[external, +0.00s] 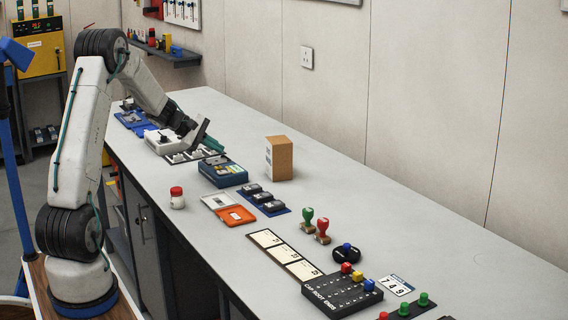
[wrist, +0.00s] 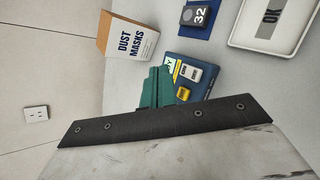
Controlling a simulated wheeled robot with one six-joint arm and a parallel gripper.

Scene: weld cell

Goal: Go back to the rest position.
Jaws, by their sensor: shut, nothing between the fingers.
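My gripper (external: 214,146) is over the far part of the long grey bench (external: 330,200), beyond a blue case (external: 222,173). My arm reaches forward and down to it from the left. In the wrist view my gripper (wrist: 157,82) shows its green fingers closed together behind a black bar, with nothing held. How far its tips are above the bench is hard to tell.
A cardboard dust-mask box (external: 279,158) stands near the gripper; it also shows in the wrist view (wrist: 127,38). A red-capped jar (external: 177,198) and stamps (external: 322,230) stand nearer. A wall shelf (external: 168,53) is behind.

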